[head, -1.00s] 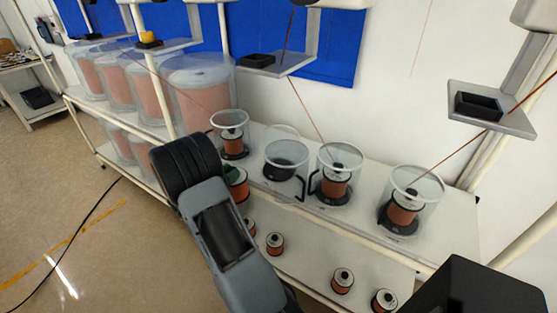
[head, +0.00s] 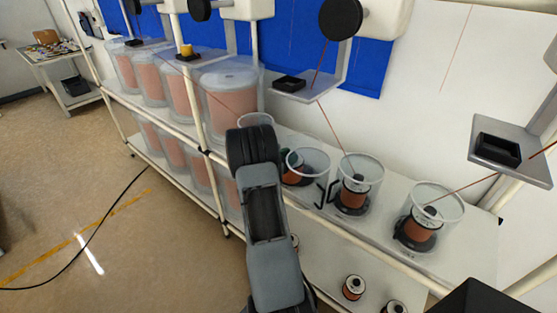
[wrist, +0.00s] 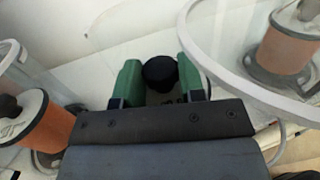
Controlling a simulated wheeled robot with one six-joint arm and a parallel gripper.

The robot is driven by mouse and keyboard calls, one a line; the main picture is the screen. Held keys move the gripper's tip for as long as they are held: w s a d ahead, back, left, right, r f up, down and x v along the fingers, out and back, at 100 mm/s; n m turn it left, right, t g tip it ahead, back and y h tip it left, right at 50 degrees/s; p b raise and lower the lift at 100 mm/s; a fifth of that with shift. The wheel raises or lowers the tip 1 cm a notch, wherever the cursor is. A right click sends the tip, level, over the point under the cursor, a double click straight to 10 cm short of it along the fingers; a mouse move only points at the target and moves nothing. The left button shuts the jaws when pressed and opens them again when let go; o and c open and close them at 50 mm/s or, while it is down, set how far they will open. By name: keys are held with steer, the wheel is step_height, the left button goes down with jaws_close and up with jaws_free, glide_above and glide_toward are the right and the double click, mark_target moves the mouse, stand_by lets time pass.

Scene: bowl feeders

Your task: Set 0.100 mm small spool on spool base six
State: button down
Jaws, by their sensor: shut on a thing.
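My gripper (wrist: 155,84) has green fingers shut around a small spool. Its round black top (wrist: 159,70) shows between the fingers in the wrist view. In the head view the held copper-coloured spool (head: 293,175) shows just right of my arm, at the left side of a clear open container (head: 318,153). I cannot tell whether the spool is inside that container's rim or in front of it. The black base seen in this container earlier is now hidden. No label tells which base is number six.
Two clear containers to the right hold copper spools (head: 354,192) and (head: 417,228) on black bases. Another container (head: 256,118) stands behind my arm. Small spools (head: 353,287) sit on the lower shelf. Large copper-filled drums (head: 232,100) stand left. Wire guides hang above.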

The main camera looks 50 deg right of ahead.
steer(key=shift+p+x, duration=0.45)
steer(key=shift+x, duration=2)
steer(key=shift+d+r+p, duration=0.1)
steer(key=shift+d+p, duration=0.1)
steer(key=shift+p, duration=0.1)
steer(key=shift+a+f, duration=0.1)
steer(key=shift+f, duration=0.25)
steer(key=shift+f+b, duration=0.15)
steer(key=shift+b, duration=0.15)
steer(key=c, duration=0.7)
jaws_free()
